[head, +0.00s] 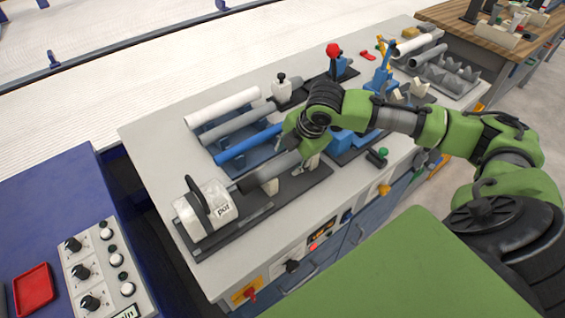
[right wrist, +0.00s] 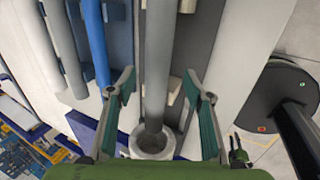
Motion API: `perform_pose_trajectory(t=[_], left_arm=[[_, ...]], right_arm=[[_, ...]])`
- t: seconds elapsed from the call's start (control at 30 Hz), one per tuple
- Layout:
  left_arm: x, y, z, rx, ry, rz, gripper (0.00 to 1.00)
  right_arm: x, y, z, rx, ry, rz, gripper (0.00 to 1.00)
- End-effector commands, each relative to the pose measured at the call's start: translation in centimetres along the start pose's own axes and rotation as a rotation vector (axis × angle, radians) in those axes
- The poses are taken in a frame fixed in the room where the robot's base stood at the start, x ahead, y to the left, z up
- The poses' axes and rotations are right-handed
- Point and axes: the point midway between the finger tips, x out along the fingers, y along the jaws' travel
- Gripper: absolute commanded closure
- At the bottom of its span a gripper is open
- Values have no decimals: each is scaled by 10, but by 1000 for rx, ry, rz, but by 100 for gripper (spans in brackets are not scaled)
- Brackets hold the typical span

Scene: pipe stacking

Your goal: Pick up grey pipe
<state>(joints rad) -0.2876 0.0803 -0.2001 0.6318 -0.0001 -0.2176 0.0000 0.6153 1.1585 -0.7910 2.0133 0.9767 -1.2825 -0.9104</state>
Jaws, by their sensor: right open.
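A grey pipe (head: 270,172) lies along a dark fixture at the front of the bench, with one end by a white box marked "pot" (head: 205,211). In the right wrist view the grey pipe (right wrist: 158,70) runs between my fingers, its near end at a round collar (right wrist: 152,143). My right gripper (head: 296,150) is over the pipe's far part; in the wrist view its jaws (right wrist: 158,74) are open on either side of it. A second grey pipe (head: 238,122) lies in the blue rack between a white pipe (head: 222,106) and a blue pipe (head: 250,144). My left gripper is out of view.
The blue rack (head: 262,163) is close beside the fixture. A red-knobbed lever (head: 333,50) and a blue device (head: 381,78) stand farther back. Another rack with pipes (head: 425,55) is at the far right. A control box (head: 105,265) is at lower left.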

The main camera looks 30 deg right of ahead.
Motion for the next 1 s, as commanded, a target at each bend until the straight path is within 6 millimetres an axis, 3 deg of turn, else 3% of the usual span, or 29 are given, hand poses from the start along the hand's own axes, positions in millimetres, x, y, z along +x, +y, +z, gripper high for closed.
perform_pose_trajectory(t=[0.2,0.5,0.67,1.0], left_arm=[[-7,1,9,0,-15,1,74],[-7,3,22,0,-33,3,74],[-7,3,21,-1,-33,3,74],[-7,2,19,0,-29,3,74]], right_arm=[[30,3,-3,1,1,-1,53],[35,3,-3,-1,0,0,53],[35,2,-3,0,0,0,94],[34,3,-3,0,0,1,97]])
